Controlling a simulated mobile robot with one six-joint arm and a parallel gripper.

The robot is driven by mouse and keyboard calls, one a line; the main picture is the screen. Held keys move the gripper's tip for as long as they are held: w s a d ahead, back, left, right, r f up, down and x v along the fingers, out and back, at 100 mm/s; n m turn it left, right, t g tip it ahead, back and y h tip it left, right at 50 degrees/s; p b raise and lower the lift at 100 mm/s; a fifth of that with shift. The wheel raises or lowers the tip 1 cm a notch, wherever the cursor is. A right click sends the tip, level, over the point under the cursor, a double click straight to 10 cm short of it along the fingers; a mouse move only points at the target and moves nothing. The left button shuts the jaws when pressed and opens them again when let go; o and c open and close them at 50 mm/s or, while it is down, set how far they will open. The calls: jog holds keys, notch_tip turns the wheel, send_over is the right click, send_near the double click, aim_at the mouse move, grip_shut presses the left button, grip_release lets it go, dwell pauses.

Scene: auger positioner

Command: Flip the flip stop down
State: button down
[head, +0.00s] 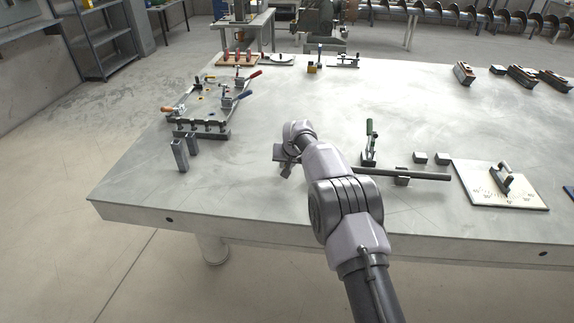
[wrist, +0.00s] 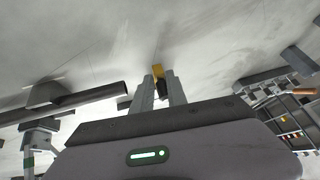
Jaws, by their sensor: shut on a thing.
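My gripper (wrist: 159,82) is shut on a small yellow and black piece (wrist: 157,71), which shows between the two grey fingertips in the wrist view. I cannot tell for certain whether this piece is the flip stop. In the head view my gripper (head: 285,165) is over the front middle of the table, and my arm hides the held piece. A dark bar (head: 420,175) lies to the right of my gripper; it also shows at the left of the wrist view (wrist: 95,97). A green-handled clamp (head: 370,140) stands behind the bar.
A fixture plate with clamps (head: 190,115) and two upright grey blocks (head: 180,155) stand at the left of the table (head: 250,190). A white angle plate (head: 500,190) lies at the right. The table's middle is mostly clear.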

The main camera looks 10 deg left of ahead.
jog(key=c, duration=1.3)
grip_release()
jog(key=shift+w+a+f, duration=0.15)
jog(key=shift+a+f, duration=0.05)
jog(key=shift+d+r, duration=0.1)
jog(key=p+v, duration=0.5)
jog(key=v, duration=1.2)
jog(key=shift+s+r, duration=0.1)
jog(key=shift+s, duration=0.2)
